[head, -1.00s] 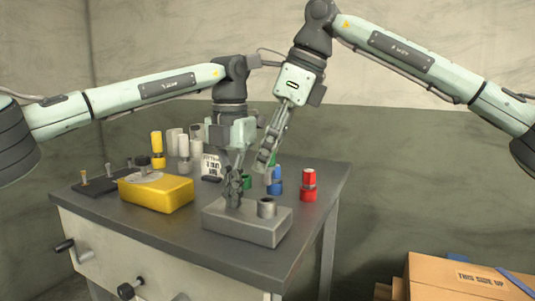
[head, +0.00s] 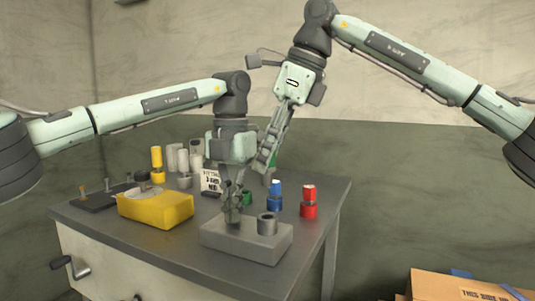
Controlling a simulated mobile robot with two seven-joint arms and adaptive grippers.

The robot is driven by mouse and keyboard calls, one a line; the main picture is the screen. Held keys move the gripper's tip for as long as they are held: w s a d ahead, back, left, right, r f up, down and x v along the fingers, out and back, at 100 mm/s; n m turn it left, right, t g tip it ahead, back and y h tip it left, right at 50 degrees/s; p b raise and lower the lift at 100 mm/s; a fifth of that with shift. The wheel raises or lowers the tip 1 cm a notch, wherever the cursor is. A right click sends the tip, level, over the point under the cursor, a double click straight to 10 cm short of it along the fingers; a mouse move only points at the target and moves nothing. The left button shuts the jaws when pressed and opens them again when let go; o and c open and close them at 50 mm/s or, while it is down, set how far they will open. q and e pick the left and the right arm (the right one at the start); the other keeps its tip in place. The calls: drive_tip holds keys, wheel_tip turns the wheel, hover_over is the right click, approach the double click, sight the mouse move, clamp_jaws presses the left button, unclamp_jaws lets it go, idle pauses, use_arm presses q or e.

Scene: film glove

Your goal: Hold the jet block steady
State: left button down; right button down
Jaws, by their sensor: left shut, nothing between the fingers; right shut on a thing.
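A grey block (head: 268,248) with a short round socket (head: 267,224) sits on the front of the workbench; I take it as the jet block. My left gripper (head: 232,219) points straight down onto the block's left part, its fingers shut and empty. Whether they touch the block or stand just above it, I cannot tell. My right gripper (head: 262,167) is raised behind the block, shut on a small green-topped grey piece (head: 273,161), mostly hidden by the fingers.
A yellow box (head: 155,211) lies left of the block. Blue (head: 275,189) and red (head: 309,196) capped pieces stand behind and to its right. Yellow, white and grey cylinders stand at the back. A carton (head: 450,286) lies lower right.

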use_arm(q)
drive_tip(key=shift+r, duration=2.2)
drive_tip(key=shift+r, duration=0.1)
drive_tip(key=shift+r, duration=1.4)
drive_tip(key=shift+r, duration=0.35)
drive_tip(key=shift+f, duration=4.4)
